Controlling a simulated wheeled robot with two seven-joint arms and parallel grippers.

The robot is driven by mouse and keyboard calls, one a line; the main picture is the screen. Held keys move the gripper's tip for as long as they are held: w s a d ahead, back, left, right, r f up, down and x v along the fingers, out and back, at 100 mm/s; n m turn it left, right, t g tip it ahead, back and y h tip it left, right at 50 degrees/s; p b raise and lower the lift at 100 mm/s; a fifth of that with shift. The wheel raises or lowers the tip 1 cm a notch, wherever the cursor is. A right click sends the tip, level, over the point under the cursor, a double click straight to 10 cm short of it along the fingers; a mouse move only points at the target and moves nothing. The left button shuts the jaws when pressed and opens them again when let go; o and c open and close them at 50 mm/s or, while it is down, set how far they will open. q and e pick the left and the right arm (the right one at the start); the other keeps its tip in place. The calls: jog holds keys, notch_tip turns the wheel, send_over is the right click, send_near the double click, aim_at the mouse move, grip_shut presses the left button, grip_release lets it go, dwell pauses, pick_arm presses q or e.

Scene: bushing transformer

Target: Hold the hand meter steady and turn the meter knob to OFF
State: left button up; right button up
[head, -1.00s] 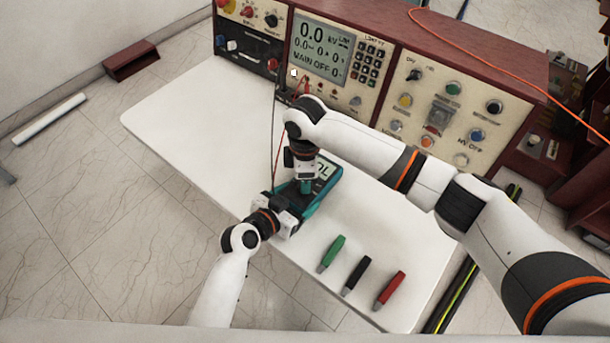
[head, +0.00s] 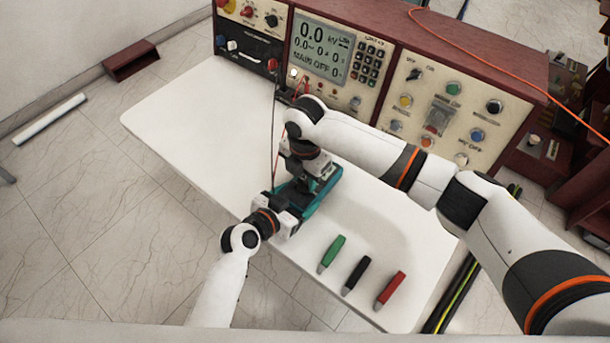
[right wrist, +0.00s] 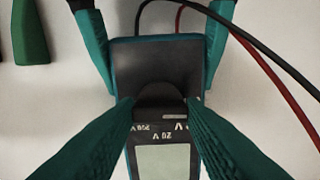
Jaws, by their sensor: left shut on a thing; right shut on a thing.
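The hand meter (head: 313,203) is a teal-edged dark meter on the near side of the white table. My left gripper (head: 284,212) is shut on its near end, with its teal fingers along both sides of the case in the right wrist view. My right gripper (right wrist: 160,104) is above the meter, its ribbed teal fingers shut on the dark meter knob (right wrist: 159,91). Range marks show beside the knob, but I cannot tell its exact setting. In the head view my right gripper hides the knob and most of the display; part of the display (right wrist: 163,160) shows in the right wrist view.
Green (head: 331,254), black (head: 356,275) and red (head: 390,290) clips lie right of the meter on the white table (head: 190,120). Black and red leads (right wrist: 290,75) run from the meter. A test console (head: 455,110) stands at the back. The table's left side is clear.

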aim_at(305, 181)
pick_arm(q)
jog(key=shift+f, duration=0.1)
pick_arm(e)
jog(key=shift+w+d+n, duration=0.1)
jog(key=shift+n, duration=0.3)
jog(key=o, duration=1)
jog(key=shift+r, duration=0.15)
notch_tip(305, 181, up, 12)
